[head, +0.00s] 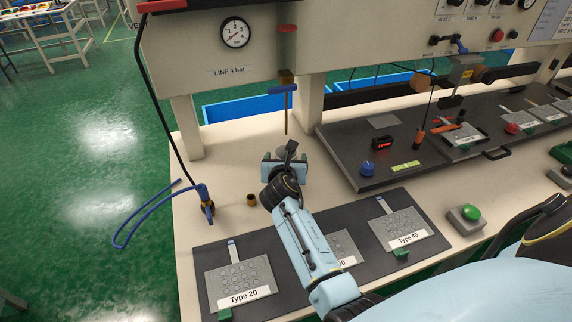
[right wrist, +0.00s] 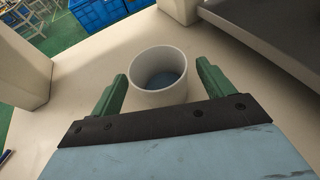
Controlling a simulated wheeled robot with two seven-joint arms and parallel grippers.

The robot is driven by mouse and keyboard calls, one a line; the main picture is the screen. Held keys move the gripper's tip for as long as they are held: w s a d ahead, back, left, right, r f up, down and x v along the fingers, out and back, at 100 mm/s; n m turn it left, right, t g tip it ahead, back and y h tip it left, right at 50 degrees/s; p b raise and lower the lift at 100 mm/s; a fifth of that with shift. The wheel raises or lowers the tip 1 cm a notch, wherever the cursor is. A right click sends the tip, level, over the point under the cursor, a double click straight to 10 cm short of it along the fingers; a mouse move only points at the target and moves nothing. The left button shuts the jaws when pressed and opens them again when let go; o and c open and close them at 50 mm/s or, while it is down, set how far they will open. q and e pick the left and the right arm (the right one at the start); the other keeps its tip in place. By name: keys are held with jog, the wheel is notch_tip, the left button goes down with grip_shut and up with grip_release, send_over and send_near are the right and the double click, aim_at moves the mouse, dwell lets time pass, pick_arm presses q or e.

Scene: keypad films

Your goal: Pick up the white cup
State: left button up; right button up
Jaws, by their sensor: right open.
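The white cup (right wrist: 143,94) stands upright on the beige bench top, with a darker bluish patch inside it. In the head view the cup (head: 289,151) is mostly hidden behind my right gripper (head: 285,161). My right gripper is open. In the right wrist view its two green fingers (right wrist: 161,78) are on either side of the cup, with a visible gap on each side. I cannot tell whether the fingertips are level with the cup's wall or above it. My left gripper is not in view.
A dark mat with keypad plates, including Type 20 (head: 239,277), lies in front, partly under my right arm. A blue-handled tool (head: 285,105) hangs behind the cup. A black work tray (head: 345,165) lies right.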

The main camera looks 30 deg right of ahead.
jog(key=shift+w+d, duration=0.1)
jog(key=c, duration=1.1)
